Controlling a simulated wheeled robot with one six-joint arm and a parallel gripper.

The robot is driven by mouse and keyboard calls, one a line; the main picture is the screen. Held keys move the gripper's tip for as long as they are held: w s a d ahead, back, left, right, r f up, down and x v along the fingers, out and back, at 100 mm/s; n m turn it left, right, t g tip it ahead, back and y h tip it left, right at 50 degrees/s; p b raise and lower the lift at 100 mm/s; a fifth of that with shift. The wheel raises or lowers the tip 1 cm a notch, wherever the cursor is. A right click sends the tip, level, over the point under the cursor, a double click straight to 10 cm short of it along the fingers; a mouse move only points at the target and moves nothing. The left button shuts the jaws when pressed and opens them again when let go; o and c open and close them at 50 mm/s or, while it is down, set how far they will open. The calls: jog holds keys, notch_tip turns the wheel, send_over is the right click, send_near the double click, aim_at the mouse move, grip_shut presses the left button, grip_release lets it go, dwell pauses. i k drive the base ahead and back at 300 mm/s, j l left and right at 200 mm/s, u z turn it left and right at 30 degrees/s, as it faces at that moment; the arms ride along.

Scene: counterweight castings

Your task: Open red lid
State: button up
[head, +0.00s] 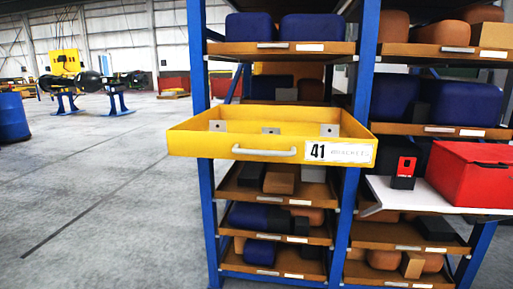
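A red box (462,180) stands on a white shelf (440,203) at the right edge of the head view, and the frame cuts off its right side. Its red lid (475,152) lies across the top and looks closed. A small grey piece, perhaps a handle or latch, shows near the lid's front edge. My gripper is not in view, so its place relative to the lid cannot be told.
A small black and red device (403,173) stands left of the box. A yellow drawer (210,142) labelled 41 sticks out from the blue rack (363,70), holding a few grey brackets. A blue barrel (12,118) stands far left. Open grey floor (100,200) lies left.

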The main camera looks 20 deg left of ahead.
aim_at(502, 155)
jog(key=i+j+u, duration=0.45)
jog(key=i+u, duration=0.5)
jog(key=i, duration=0.2)
